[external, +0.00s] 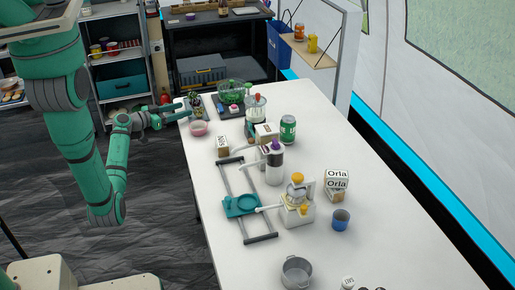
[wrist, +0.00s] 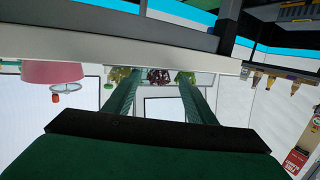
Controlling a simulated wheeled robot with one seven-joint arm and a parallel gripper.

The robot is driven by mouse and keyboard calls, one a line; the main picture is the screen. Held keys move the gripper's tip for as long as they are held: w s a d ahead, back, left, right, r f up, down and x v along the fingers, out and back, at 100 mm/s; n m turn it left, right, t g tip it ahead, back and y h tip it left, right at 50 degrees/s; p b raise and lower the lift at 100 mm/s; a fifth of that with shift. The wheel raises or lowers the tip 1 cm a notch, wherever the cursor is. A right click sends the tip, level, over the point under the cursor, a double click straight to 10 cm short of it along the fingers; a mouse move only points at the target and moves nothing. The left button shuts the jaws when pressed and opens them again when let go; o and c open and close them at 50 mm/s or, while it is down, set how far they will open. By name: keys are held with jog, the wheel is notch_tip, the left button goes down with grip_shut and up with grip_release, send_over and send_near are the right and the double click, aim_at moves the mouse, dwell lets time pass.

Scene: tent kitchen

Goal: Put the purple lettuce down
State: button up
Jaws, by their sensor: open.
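My gripper (external: 186,110) is at the far left edge of the white table, level with the pink bowl (external: 198,128) and just above it in the picture. Its two fingers are spread apart, with nothing visibly clamped between them. In the wrist view, which looks upside down, a dark purplish leafy thing (wrist: 159,77), probably the purple lettuce, shows beyond the gap between the fingertips, with green leafy things on either side. In the external view a small dark leafy clump (external: 195,104) sits just past the fingertips. I cannot tell whether the fingers touch it.
A glass bowl of greens (external: 233,90), a dark tray and a green can (external: 288,129) stand at the far end. The right front of the table is mostly clear.

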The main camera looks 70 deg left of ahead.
jog(key=v, duration=0.5)
jog(key=shift+s, duration=0.25)
jog(key=shift+s+d+r, duration=0.1)
jog(key=shift+s+d, duration=0.15)
jog(key=shift+s, duration=0.1)
jog(key=shift+c, duration=1.3)
